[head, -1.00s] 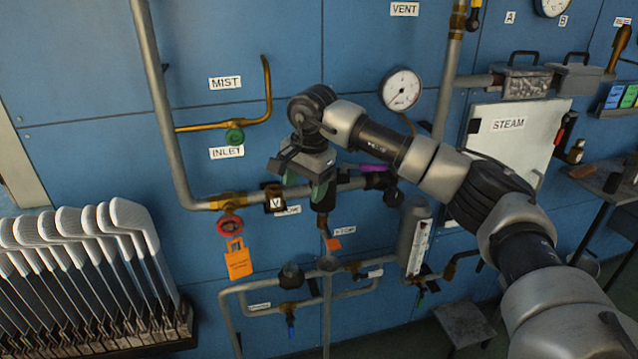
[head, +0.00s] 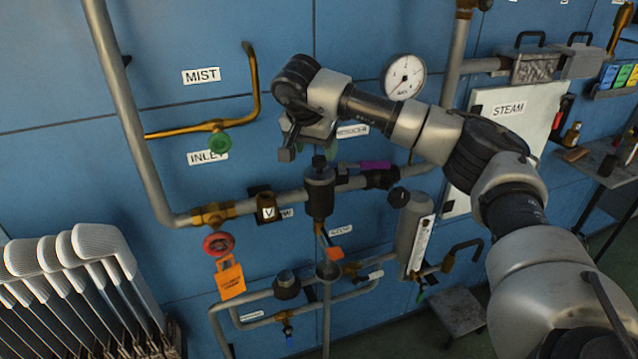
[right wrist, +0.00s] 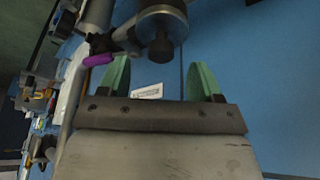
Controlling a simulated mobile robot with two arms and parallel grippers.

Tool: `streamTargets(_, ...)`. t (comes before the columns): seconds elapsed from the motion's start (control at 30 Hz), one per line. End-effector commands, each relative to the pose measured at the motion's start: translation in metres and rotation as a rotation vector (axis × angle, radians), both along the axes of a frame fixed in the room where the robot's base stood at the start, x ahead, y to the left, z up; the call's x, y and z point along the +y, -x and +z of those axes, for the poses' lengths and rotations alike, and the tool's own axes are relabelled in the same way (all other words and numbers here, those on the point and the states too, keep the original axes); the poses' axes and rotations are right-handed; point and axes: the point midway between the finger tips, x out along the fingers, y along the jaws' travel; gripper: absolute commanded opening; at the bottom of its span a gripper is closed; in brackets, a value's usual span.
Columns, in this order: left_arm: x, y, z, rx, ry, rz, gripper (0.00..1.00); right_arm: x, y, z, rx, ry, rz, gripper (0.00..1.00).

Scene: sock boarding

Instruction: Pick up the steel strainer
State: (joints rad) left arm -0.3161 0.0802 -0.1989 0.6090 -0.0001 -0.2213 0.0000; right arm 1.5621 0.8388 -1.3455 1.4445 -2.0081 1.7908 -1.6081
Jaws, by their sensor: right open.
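My right gripper (head: 308,150) is open and empty, in front of the blue wall. Its green fingers also show apart in the right wrist view (right wrist: 158,64). Just below it in the head view is a dark steel cylindrical fitting (head: 320,192) with a knob on top, set upright in the horizontal pipe. In the right wrist view the fitting (right wrist: 162,22) lies beyond the fingertips, apart from them. No readable label names the strainer, so I cannot tell whether this fitting is it. My left gripper is not in view.
A red valve wheel (head: 218,244) with an orange tag (head: 231,281) is left of the fitting. A grey cylinder (head: 411,236) hangs to its right. A purple handle (head: 375,165) is close by. White sock boards (head: 103,245) stand at lower left.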

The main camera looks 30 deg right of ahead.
Motion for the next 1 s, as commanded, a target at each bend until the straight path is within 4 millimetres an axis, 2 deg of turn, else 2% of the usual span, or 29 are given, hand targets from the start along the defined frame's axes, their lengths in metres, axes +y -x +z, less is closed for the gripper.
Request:
streamTargets(0.23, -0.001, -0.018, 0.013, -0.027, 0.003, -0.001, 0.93, -0.016, -0.009, -0.025, 0.004, 0.000, -0.003, 0.65)
streamTargets(0.4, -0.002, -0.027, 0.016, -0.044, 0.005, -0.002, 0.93, -0.021, -0.013, -0.043, 0.000, -0.001, -0.001, 0.65)
streamTargets(0.67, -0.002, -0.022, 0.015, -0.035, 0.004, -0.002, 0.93, -0.022, -0.014, -0.046, 0.000, -0.001, 0.000, 0.65)
streamTargets(1.0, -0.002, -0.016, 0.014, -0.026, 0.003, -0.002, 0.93, -0.022, -0.014, -0.046, -0.001, -0.002, -0.001, 0.13)
